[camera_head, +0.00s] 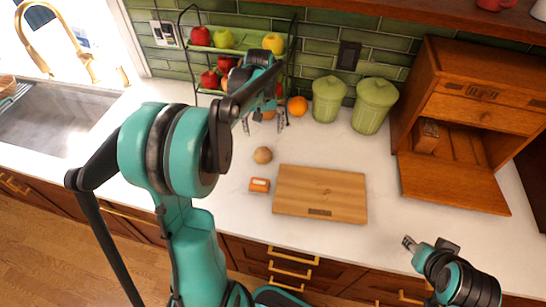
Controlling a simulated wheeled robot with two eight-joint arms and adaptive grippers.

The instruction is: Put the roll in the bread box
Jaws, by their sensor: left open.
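The roll (263,155) is a small round brown bun lying on the white counter, left of the cutting board. The wooden bread box (459,105) stands at the right with its front door folded down flat toward the counter. A brown loaf-like block (426,136) is inside it at the left. My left gripper (264,124) is open, its fingers pointing down; in the picture it shows just above the roll, apart from it. My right gripper (408,243) is over the counter's front edge, below the bread box; its finger gap is not clear.
A tiered fruit rack (232,48), an orange (297,106) and two green canisters (328,99) (374,105) stand behind. A sink (55,120) is at left.

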